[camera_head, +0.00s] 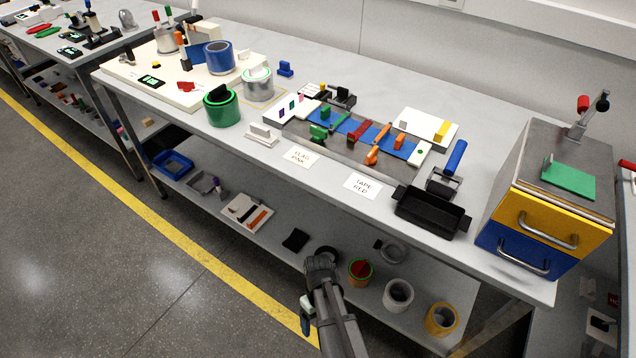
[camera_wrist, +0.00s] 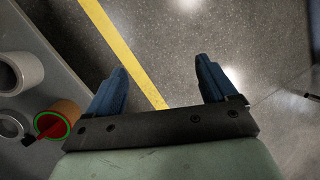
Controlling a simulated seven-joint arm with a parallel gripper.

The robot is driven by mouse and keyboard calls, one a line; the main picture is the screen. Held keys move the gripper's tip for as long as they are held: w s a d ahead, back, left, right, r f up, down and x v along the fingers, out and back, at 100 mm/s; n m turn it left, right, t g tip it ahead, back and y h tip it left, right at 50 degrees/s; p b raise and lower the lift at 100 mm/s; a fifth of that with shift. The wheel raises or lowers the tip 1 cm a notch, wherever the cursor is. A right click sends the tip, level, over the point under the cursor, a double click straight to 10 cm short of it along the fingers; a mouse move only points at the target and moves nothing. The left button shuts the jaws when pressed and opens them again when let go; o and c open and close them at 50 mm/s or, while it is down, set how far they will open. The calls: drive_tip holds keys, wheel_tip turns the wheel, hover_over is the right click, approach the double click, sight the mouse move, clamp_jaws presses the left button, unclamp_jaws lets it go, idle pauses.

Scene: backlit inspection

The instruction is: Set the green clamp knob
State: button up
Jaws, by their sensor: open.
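A green clamp knob (camera_head: 318,132) sits at the front left of a grey fixture plate (camera_head: 345,158), beside a blue strip (camera_head: 345,126) on the bench. A second, smaller green piece (camera_head: 325,112) stands just behind it; which way the knob is set is too small to tell. My gripper (camera_head: 307,308) is out in front of the bench, below the bench top and well away from the knob. In the wrist view, its two blue fingers (camera_wrist: 162,80) are apart with only floor between them. The knob is not in the wrist view.
Red (camera_head: 360,130) and orange clamps (camera_head: 372,155) stand beside the green one. A green can (camera_head: 221,108), a black tray (camera_head: 430,212) and a yellow-and-blue drawer unit (camera_head: 548,222) are also on the bench. The lower shelf holds several rolls and cups. The floor in front is free.

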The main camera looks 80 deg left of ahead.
drive_tip(key=s+a+r+m+g+y, duration=0.1)
drive_tip(key=s+a+r+y, duration=0.3)
drive_tip(key=a+r, duration=1.05)
drive_tip(key=s+a+r+m+g+y, duration=0.15)
drive_tip(key=s+a+r, duration=0.55)
drive_tip(key=a+r, duration=0.8)
drive_tip(key=m+t+y, duration=0.2)
drive_tip(key=m+t, duration=0.5)
drive_tip(key=m, duration=0.5)
approach(318, 129)
drive_tip(key=shift+g, duration=0.25)
drive_tip(key=x, duration=0.9)
drive_tip(key=shift+w+a, duration=0.1)
drive_tip(key=shift+w, duration=0.15)
drive_tip(key=c, duration=1.1)
